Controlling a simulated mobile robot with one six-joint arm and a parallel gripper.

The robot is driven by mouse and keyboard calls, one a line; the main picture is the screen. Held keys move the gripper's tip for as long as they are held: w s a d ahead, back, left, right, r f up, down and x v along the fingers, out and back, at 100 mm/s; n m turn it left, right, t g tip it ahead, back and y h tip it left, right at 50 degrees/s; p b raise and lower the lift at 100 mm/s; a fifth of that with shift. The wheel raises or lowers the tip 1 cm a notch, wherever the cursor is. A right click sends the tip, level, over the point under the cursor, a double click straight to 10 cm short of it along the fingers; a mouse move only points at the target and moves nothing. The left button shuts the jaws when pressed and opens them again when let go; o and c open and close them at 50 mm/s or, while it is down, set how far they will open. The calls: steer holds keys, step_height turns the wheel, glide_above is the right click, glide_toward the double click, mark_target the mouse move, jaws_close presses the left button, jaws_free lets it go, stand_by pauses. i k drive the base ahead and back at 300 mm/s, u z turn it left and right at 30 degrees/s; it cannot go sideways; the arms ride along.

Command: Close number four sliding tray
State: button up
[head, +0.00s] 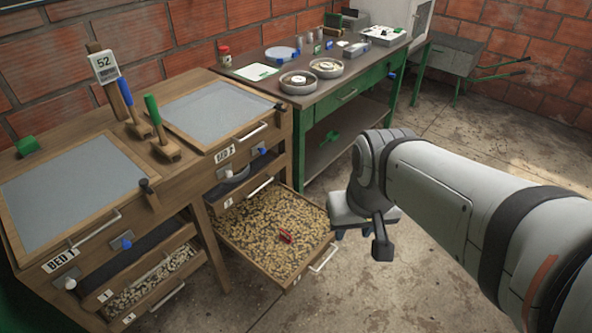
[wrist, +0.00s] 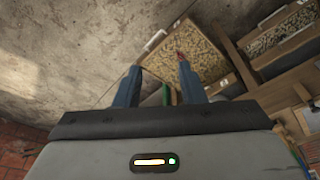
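One wooden sliding tray (head: 311,263) full of pale beans is pulled far out from under Bed 2 in the head view. It has a metal handle (head: 324,258) on its front, and a small red object (head: 285,237) lies on the beans. I cannot read its number clearly. The tray also shows in the wrist view (wrist: 163,37), beyond the fingers. In the wrist view my gripper (wrist: 160,67) has its two blue fingers apart with nothing held between them. In the head view my arm's end is right of the tray, apart from it.
The Bed 1 cabinet has two lower trays (head: 150,280) at the left, with beans showing. A green workbench (head: 350,90) with bowls stands behind the open tray. A wheelbarrow (head: 445,55) is at the back right. The concrete floor (head: 370,300) in front is clear.

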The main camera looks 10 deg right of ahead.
mark_target(250, 228)
steer(key=i, duration=0.7)
steer(key=z, duration=1.45)
steer(key=k, duration=0.45)
steer(key=u, duration=0.5)
